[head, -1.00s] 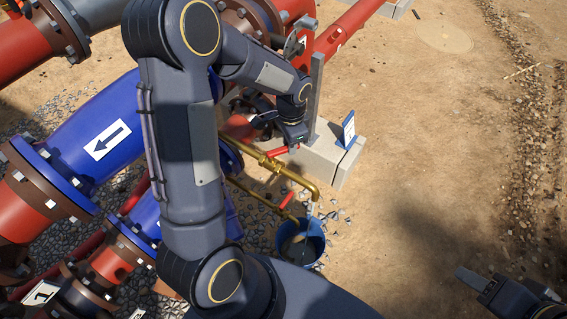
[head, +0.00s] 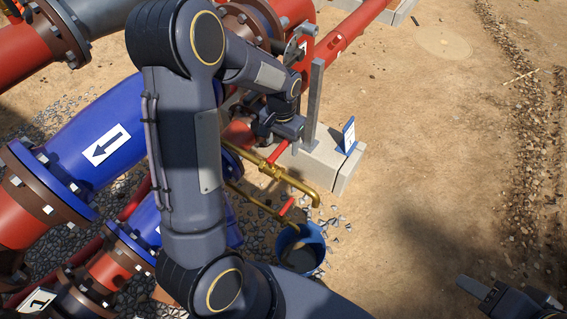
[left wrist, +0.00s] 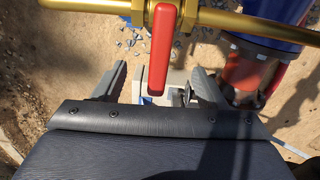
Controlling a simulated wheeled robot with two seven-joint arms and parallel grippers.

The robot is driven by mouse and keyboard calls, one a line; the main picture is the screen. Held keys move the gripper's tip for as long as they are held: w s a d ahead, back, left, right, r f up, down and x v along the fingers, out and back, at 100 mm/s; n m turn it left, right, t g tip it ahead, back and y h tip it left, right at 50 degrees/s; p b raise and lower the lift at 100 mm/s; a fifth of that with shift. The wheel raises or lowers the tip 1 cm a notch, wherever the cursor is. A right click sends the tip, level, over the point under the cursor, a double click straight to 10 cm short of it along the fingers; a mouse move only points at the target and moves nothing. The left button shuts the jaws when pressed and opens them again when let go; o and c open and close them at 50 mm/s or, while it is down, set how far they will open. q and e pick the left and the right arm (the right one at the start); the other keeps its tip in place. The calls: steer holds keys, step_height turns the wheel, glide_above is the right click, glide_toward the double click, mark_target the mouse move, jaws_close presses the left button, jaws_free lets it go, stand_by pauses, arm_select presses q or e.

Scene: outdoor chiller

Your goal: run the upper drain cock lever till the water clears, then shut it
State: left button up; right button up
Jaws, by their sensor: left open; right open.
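The upper drain cock lever (head: 279,152) is red and sits on the upper brass pipe (head: 298,184). In the left wrist view the lever (left wrist: 163,45) stands square across the brass pipe (left wrist: 225,20), its free end between my open fingers, with gaps on both sides. My left gripper (head: 287,133) is at the lever's free end. No stream shows below the upper outlet. A blue bucket (head: 319,243) stands below the outlets; the water in it looks dark and murky. My right gripper (head: 478,290) is open and empty at the lower right, over bare ground.
A second red lever (head: 287,206) sits on the lower brass pipe (head: 248,197). A concrete block (head: 325,160) with a grey post (head: 315,100) and a small blue-white sign (head: 348,137) stands beside my left gripper. Large blue and red pipes fill the left. Sandy ground at right is open.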

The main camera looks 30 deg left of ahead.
mark_target(282, 144)
arm_select(q)
step_height(282, 144, up, 7)
steer(key=p, duration=0.5)
steer(key=shift+r, duration=0.1)
stand_by(0.3)
step_height(282, 144, up, 8)
stand_by(0.4)
